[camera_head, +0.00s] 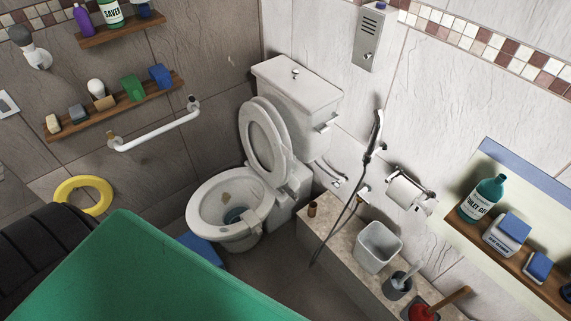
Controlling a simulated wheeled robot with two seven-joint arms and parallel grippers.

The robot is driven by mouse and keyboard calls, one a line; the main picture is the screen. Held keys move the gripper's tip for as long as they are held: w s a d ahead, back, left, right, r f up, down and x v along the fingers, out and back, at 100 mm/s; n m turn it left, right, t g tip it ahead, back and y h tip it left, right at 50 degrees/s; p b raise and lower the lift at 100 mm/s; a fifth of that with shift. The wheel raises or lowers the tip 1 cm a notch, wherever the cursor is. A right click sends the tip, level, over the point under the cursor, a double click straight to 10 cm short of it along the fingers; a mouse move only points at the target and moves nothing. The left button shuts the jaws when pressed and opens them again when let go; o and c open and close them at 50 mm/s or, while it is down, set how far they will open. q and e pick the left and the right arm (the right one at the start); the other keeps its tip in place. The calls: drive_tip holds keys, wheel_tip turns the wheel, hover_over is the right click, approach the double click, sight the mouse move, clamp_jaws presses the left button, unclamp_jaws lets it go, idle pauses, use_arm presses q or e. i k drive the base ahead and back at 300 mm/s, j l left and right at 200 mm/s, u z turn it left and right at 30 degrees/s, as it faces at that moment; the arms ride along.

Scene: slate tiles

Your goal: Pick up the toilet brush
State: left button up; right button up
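What looks like the toilet brush (411,272) stands in a small dark grey holder (397,288) at the lower right. It is on a stone ledge along the right wall, and its light handle leans up to the right. The bristles are hidden inside the holder. Neither of my grippers shows in the head view, so I cannot tell their state or how far they are from the brush.
A grey bin (379,247) and a red plunger (422,311) flank the brush on the ledge (335,235). A shelf (510,262) with bottles hangs to the right. The toilet (240,205) stands left of the ledge. A large green object (140,275) fills the lower left.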

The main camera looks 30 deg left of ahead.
sight(398, 284)
drive_tip(key=u, duration=1.05)
drive_tip(key=z, duration=1.65)
